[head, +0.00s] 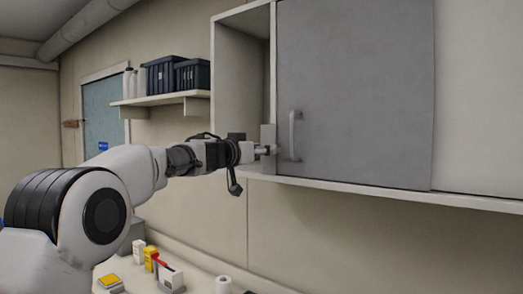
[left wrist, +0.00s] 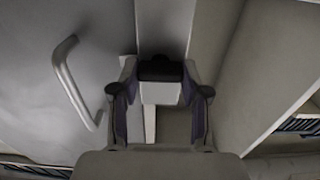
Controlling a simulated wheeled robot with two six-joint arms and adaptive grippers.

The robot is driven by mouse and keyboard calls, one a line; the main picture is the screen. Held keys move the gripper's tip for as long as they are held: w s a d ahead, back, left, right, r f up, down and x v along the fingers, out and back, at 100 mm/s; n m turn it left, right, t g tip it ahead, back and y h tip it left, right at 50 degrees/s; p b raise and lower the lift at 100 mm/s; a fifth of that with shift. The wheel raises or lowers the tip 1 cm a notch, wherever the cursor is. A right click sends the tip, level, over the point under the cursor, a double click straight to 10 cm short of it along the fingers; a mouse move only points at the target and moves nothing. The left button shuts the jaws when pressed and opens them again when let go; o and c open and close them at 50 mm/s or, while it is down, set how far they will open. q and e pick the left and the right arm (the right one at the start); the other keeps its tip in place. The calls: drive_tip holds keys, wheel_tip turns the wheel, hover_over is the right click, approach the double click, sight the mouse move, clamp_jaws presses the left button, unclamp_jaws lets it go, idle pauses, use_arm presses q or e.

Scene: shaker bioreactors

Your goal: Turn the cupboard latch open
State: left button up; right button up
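The cupboard (head: 330,183) hangs on the wall with a grey sliding door (head: 360,90). A small pale block (head: 268,134), which looks like the latch, sits at the door's left edge, by the open bay. My left gripper (head: 264,150) is at this block, just left of the door handle. In the left wrist view the gripper (left wrist: 160,95) has its fingers apart, one on each side of a white block with a black top (left wrist: 161,90). Firm contact with the block cannot be seen. My right gripper is not in view.
The door's curved handle (head: 294,136) is close to the right of my left gripper; it also shows in the left wrist view (left wrist: 75,82). A shelf (head: 160,99) with dark crates (head: 175,75) is at the left. Small boxes (head: 168,275) stand on the counter below.

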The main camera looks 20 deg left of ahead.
use_arm(q)
drive_tip(key=shift+m, duration=0.3)
drive_tip(key=m, duration=0.5)
drive_tip(key=m+p, duration=0.1)
drive_tip(key=m, duration=0.5)
drive_tip(key=m+p, duration=0.1)
drive_tip(key=m, duration=0.5)
drive_tip(key=shift+d+f, duration=0.2)
drive_tip(key=shift+f, duration=0.05)
drive_tip(key=shift+m, duration=0.3)
drive_tip(key=o, duration=1.1)
drive_tip(key=shift+o, duration=0.2)
drive_tip(key=shift+s, duration=0.1)
